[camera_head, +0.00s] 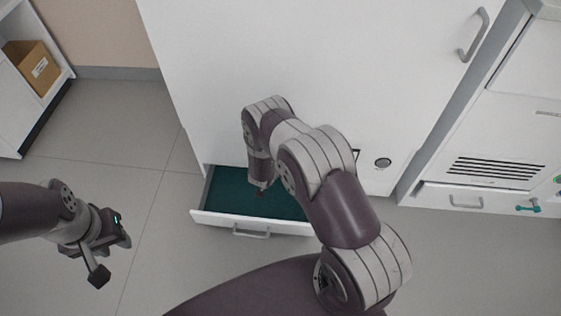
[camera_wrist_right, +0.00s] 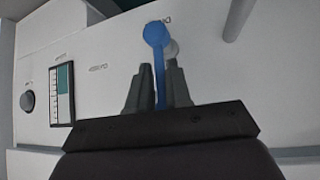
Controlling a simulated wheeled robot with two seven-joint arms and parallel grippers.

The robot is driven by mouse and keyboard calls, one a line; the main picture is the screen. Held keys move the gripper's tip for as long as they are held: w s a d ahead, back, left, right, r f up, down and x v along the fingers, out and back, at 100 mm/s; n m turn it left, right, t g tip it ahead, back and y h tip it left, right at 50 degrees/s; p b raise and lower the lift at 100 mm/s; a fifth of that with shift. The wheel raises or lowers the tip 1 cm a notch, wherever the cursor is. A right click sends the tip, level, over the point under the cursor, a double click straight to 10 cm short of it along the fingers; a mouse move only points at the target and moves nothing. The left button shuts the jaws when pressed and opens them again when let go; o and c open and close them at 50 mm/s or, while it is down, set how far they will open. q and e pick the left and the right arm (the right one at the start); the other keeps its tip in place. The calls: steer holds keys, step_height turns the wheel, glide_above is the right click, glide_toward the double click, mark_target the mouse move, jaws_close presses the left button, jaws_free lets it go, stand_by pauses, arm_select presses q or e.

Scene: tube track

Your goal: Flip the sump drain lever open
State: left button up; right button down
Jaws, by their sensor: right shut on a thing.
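The blue lever (camera_wrist_right: 159,75) shows in the right wrist view, with a round blue head (camera_wrist_right: 157,33) against the white cabinet front and a thin bar running down from it. My right gripper (camera_wrist_right: 160,85) has its two grey fingers on either side of the bar, shut on it. A grey round part shows just behind the head. In the head view my right arm covers the lever, and the right gripper cannot be made out clearly. My left gripper (camera_head: 112,255) is open and empty above the floor at the left, apart from the cabinet.
An open drawer (camera_head: 272,231) with a teal inside juts from the white cabinet (camera_head: 330,60) below my right arm. A dark round knob (camera_wrist_right: 27,101) and a gauge window (camera_wrist_right: 62,92) are on the panel. A cardboard box (camera_head: 32,66) sits on a shelf. Floor at left is clear.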

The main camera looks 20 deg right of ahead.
steer(key=shift+w+r, duration=0.5)
steer(key=shift+w, duration=0.1)
steer(key=c, duration=1.2)
jaws_free()
steer(key=shift+d, duration=0.1)
steer(key=shift+o, duration=0.2)
steer(key=shift+s+f, duration=0.15)
steer(key=shift+s, duration=0.15)
steer(key=p+v, duration=0.6)
steer(key=v, duration=0.6)
steer(key=shift+s+a, duration=0.2)
